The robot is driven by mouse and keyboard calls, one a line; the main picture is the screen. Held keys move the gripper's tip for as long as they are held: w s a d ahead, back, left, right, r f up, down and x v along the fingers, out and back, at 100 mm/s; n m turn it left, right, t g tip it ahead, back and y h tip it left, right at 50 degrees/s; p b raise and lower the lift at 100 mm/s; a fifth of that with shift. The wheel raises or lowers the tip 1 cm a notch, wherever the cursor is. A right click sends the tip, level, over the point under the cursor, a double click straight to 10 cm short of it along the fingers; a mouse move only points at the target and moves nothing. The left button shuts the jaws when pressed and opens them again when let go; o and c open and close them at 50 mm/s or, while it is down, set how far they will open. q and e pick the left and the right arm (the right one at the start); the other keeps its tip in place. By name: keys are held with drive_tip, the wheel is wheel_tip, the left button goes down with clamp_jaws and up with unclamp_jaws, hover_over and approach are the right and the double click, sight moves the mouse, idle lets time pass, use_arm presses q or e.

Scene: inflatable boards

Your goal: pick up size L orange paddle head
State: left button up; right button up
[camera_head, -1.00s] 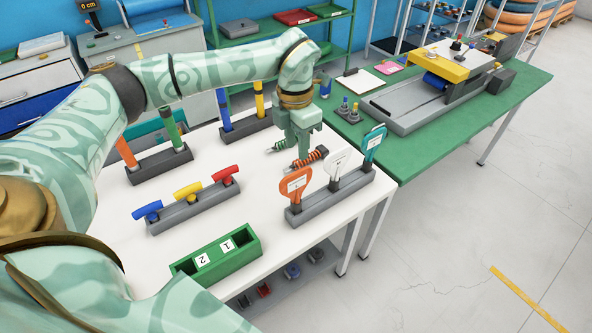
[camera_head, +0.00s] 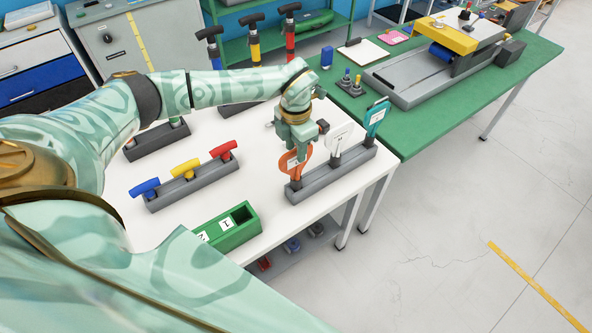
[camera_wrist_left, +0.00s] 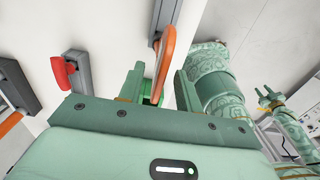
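The orange paddle head (camera_head: 283,165) stands at the near left end of a grey rack (camera_head: 330,175), with a white label too small to read. My left gripper (camera_head: 297,150) is over its upper part and hides some of it. In the left wrist view the orange paddle (camera_wrist_left: 166,55) shows nearly edge-on between the two spread fingers (camera_wrist_left: 159,85), with gaps on both sides. A white paddle (camera_head: 340,138) and a teal paddle (camera_head: 376,118) stand farther along the rack. My right gripper (camera_wrist_left: 269,98) shows small in the left wrist view, its prongs apart.
A grey rack with blue, yellow and red (camera_head: 223,151) handles stands left on the white table. A green box (camera_head: 226,228) with numbered labels is at the front edge. Tall pumps (camera_head: 254,45) stand behind my arm. A green table (camera_head: 435,130) adjoins at right.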

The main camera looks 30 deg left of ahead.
use_arm(q)
drive_tip(key=shift+f, duration=1.55)
clamp_jaws()
use_arm(e)
drive_tip(key=shift+s, duration=0.25)
use_arm(q)
drive_tip(key=shift+r, duration=0.2)
